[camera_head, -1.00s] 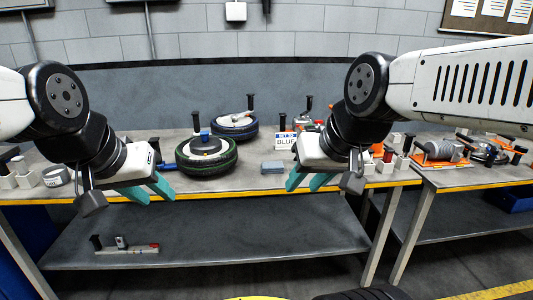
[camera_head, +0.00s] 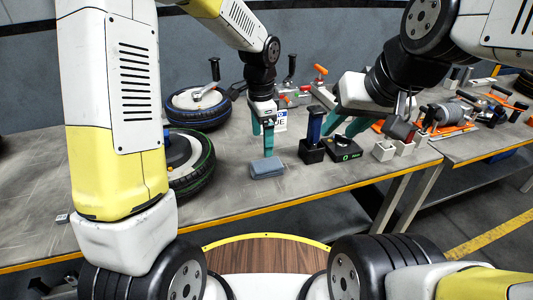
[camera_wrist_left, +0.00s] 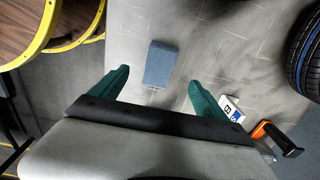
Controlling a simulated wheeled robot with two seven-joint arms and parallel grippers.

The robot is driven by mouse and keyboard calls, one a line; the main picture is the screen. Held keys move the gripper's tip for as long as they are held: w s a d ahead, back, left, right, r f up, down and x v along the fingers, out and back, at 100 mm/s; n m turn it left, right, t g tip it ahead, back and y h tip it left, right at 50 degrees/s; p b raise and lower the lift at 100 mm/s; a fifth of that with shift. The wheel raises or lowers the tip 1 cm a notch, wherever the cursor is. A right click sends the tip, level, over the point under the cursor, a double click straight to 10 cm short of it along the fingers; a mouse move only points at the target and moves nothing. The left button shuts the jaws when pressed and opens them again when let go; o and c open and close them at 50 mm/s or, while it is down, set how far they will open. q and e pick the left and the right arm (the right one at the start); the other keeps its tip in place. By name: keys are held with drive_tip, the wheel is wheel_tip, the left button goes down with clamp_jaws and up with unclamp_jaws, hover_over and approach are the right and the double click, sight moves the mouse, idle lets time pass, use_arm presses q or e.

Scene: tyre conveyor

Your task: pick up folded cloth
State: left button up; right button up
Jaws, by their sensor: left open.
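The folded cloth (camera_head: 267,168) is a small blue-grey pad lying flat on the grey workbench (camera_head: 235,190), near its front edge. My left gripper (camera_head: 263,140) is open and points down just above and behind the cloth, without visibly touching it. In the left wrist view the cloth (camera_wrist_left: 159,64) lies ahead of the two spread teal fingers (camera_wrist_left: 158,92), roughly midway between their lines, with nothing between them. My right gripper (camera_head: 345,125) is further right, above the bench, with its teal fingers apart and nothing seen between them.
A green-rimmed tyre (camera_head: 190,160) lies left of the cloth, partly behind my left arm. A blue-rimmed tyre (camera_head: 197,107) lies behind it. A sign (camera_head: 281,121) stands behind.

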sight(266, 163)
use_arm(q)
drive_tip(key=shift+m, duration=0.4)
drive_tip(key=f, duration=0.6)
drive_tip(key=d+f, duration=0.1)
drive_tip(key=f, duration=0.2)
drive_tip(key=shift+w+d+f, duration=0.1)
drive_tip(key=shift+w+f, duration=0.25)
drive_tip(key=shift+w, duration=0.05)
drive_tip(key=c, duration=1.5)
drive_tip(key=shift+o, duration=0.2)
drive_tip(key=shift+r, duration=0.1)
drive_tip(key=shift+r, duration=0.3)
wheel_tip(266, 163, up, 3)
drive_tip(key=shift+s, duration=0.15)
drive_tip(key=s+d, duration=0.2)
drive_tip(key=s, duration=0.5)
drive_tip(key=s+d+r, duration=0.1)
drive_tip(key=s+d, duration=0.2)
drive_tip(key=s, duration=0.5)
drive_tip(key=shift+r, duration=0.1)
